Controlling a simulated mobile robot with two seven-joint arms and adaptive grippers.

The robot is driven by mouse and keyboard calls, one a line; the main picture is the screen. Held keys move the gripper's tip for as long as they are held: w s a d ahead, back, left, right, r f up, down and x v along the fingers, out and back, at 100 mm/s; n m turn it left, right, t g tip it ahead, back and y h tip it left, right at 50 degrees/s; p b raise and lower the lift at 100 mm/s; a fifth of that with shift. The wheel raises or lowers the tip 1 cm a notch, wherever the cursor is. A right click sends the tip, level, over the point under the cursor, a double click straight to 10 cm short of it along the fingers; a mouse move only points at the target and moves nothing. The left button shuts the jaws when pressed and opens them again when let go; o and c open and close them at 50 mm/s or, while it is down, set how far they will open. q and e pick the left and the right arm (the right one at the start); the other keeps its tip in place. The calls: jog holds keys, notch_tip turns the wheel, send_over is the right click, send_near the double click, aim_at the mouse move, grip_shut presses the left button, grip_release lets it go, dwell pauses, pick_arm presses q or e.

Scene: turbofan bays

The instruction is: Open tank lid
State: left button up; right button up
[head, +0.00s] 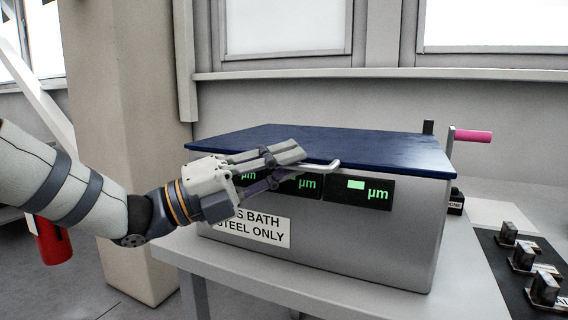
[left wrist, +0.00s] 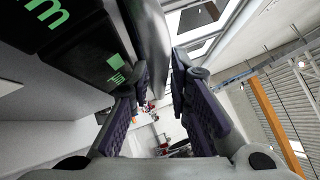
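The tank (head: 390,245) is a grey box on a bench, with small green-lit displays and a label on its front. Its dark blue lid (head: 370,145) lies flat and closed on top. A pale bar handle (head: 330,166) sticks out at the lid's front edge. My left gripper (head: 298,168) is at this handle, one finger above and one below the bar's line. In the left wrist view its fingers (left wrist: 162,90) stand apart, with a grey bar-like part (left wrist: 150,40) near the tips. I cannot tell whether they touch it. My right gripper is not in view.
A lever with a pink grip (head: 472,136) stands behind the tank's right side. Dark metal blocks (head: 545,288) sit on a black mat at the right. A beige column (head: 125,130) stands behind my left arm. A red cylinder (head: 52,242) is at the lower left.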

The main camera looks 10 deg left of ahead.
pick_arm(q)
grip_shut()
jog(key=w+d+r+p, duration=0.1)
jog(key=w+r+p, duration=0.1)
jog(key=r, duration=0.9)
jog(key=w+d+r+n+y+p, duration=0.1)
jog(key=w+r+p, duration=0.2)
jog(key=r, duration=0.8)
jog(key=shift+w+d+r, duration=0.15)
jog(key=shift+w+r, duration=0.25)
jog(key=shift+w, duration=0.5)
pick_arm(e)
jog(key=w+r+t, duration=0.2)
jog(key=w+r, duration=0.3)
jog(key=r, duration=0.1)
